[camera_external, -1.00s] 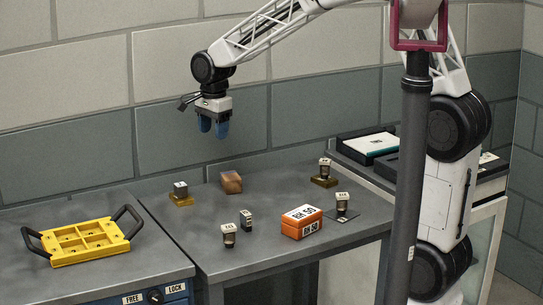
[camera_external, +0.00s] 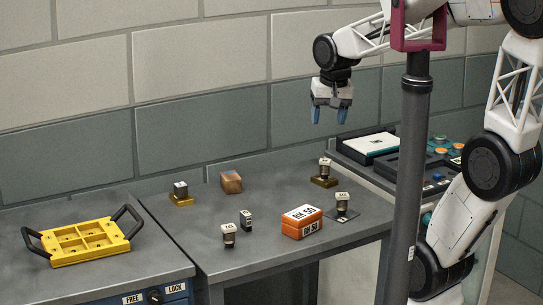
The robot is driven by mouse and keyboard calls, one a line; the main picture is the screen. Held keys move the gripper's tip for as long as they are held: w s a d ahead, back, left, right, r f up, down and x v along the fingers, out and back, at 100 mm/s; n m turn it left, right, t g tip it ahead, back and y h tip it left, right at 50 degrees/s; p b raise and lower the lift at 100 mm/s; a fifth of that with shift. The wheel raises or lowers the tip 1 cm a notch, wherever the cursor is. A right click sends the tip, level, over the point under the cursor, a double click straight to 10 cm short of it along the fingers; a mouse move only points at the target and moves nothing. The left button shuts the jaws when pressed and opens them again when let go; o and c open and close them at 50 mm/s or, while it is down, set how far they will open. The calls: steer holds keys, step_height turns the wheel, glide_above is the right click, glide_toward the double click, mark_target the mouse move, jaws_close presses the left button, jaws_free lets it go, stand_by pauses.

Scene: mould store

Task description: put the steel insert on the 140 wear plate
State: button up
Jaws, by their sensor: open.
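My gripper (camera_external: 329,116) hangs open and empty, with its blue fingertips pointing down, above the back right part of the grey bench. Several small dark pieces with pale labelled tops stand below it; I cannot read which is the steel insert. Two stand on the bench at front centre, a tapered one (camera_external: 229,236) and a narrow block (camera_external: 246,220). Another tapered piece (camera_external: 325,168) stands on a brass plate (camera_external: 331,182), and one (camera_external: 342,203) on a dark flat plate (camera_external: 353,214). A grey-topped block (camera_external: 180,188) sits on a brass plate (camera_external: 183,202) at left. No 140 mark is readable.
An orange box (camera_external: 302,223) with lettering stands at front right of centre. A brown block (camera_external: 231,182) is at the back. A yellow tray (camera_external: 88,251) with black handles lies on the left cabinet. Dark cases (camera_external: 368,146) lie on the right bench. A dark post (camera_external: 406,190) crosses the right side.

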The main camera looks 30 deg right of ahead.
steer(key=s+d+f+n, duration=0.2)
steer(key=s+d+n, duration=0.1)
steer(key=s, duration=0.7)
steer(key=shift+s+d+n+t, duration=0.2)
steer(key=shift+d+n+t, duration=0.15)
steer(key=shift+n, duration=0.15)
